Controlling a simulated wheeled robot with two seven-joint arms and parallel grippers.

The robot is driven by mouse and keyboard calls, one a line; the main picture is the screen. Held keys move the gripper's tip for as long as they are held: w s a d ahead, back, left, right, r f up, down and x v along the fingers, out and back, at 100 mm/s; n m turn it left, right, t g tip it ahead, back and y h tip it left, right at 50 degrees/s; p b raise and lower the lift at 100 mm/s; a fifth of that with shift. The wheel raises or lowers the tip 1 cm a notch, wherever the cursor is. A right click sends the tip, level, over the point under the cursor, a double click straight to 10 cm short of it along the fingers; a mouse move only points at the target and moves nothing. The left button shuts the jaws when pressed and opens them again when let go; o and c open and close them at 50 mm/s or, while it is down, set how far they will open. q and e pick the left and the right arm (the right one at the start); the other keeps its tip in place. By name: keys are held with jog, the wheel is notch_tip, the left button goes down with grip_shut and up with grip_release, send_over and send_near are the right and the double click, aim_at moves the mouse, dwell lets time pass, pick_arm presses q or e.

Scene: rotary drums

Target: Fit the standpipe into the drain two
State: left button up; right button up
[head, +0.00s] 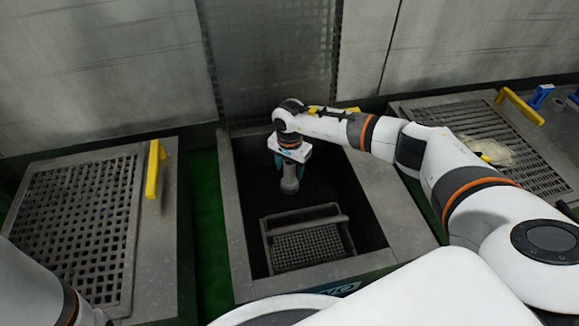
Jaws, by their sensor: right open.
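A grey standpipe (290,184) stands upright inside the dark open basin (231,215) in the middle of the head view. My right gripper (288,172) points down into the basin, with its teal fingers on either side of the pipe's upper part. It is open around the pipe. The drain under the pipe is hidden, so I cannot tell whether the pipe is seated in it. My left arm shows only at the lower left edge; its gripper is out of view.
A grey basket with a handle (307,236) sits in the front of the basin. Perforated covers flank it at left (75,225) and right (487,135), with yellow handles (153,169) (520,106). A pale bag-like item (487,151) lies on the right cover. A wall stands behind.

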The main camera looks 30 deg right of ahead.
notch_tip(320, 180, up, 10)
jog(key=p, duration=0.6)
jog(key=shift+r, duration=0.2)
jog(key=shift+r+p, duration=0.45)
jog(key=shift+r, duration=0.35)
